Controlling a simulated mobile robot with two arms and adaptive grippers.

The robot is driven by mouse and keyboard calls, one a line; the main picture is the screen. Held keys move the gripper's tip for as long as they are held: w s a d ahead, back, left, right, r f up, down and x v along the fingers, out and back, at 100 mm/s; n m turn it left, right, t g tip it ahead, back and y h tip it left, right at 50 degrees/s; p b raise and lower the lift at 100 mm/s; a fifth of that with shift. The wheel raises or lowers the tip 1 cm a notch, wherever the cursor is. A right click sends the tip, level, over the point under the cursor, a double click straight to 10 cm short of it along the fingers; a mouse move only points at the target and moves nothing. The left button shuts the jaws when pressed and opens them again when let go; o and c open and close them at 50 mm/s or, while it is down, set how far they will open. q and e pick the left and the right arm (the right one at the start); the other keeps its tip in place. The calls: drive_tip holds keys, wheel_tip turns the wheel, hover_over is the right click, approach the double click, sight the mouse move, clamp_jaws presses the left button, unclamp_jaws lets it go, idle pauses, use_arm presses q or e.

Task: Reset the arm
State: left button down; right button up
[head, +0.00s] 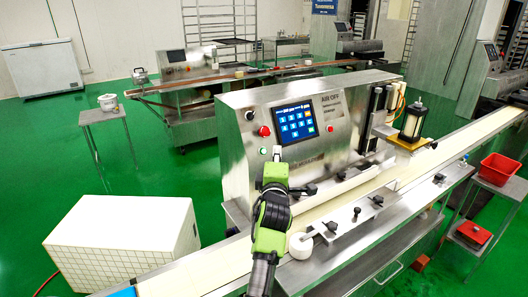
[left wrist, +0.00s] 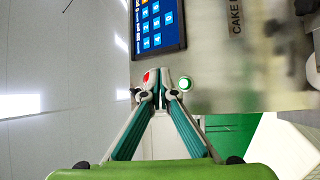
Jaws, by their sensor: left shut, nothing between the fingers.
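My left gripper (head: 277,152) is raised in front of the steel encrusting machine (head: 235,150), below its blue touch screen (head: 293,121). Its fingers are closed together and empty. In the left wrist view the closed fingertips (left wrist: 160,76) lie between a red button (left wrist: 148,76), partly hidden by a finger, and a lit green button (left wrist: 186,84). The screen (left wrist: 158,24) shows above them. Whether the fingertips touch the panel cannot be told. My right gripper is not in view.
A conveyor belt (head: 430,168) runs along the machine's front. A white roll (head: 301,245) sits close to my left forearm. A white tiled box (head: 122,240) stands at the left. A red bin (head: 499,168) stands on a side table at the right. Green floor is open at the left.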

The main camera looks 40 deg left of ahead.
use_arm(q)
drive_tip(key=shift+f, duration=0.1)
idle(0.6)
drive_tip(key=s+d+f+m+g+h, duration=0.35)
drive_tip(key=s+f+m, duration=0.25)
drive_tip(key=s+f, duration=0.25)
drive_tip(key=s+d+f+m+g+h, duration=0.2)
drive_tip(key=s+d+f+m, duration=0.2)
drive_tip(key=s+f+m, duration=0.45)
drive_tip(key=s+d+f+m+g+h, duration=0.2)
drive_tip(key=s+d+f+m, duration=0.2)
drive_tip(key=s, duration=0.4)
drive_tip(key=s+d+f+m+g+h, duration=0.1)
drive_tip(key=s+d+f+m+g, duration=0.3)
drive_tip(key=s, duration=0.4)
drive_tip(key=s+d+f+m+g+h, duration=0.1)
drive_tip(key=s+d+f+m+h, duration=0.1)
drive_tip(key=s+d+f+m, duration=0.45)
drive_tip(key=s+a+f+n+g, duration=0.1)
drive_tip(key=s+f+n, duration=0.2)
drive_tip(key=f, duration=2.1)
drive_tip(key=s+a+f+g, duration=0.1)
drive_tip(key=s+a+f, duration=0.2)
drive_tip(key=s+f, duration=1.3)
drive_tip(key=shift+s+a, duration=0.15)
drive_tip(key=shift+s, duration=0.4)
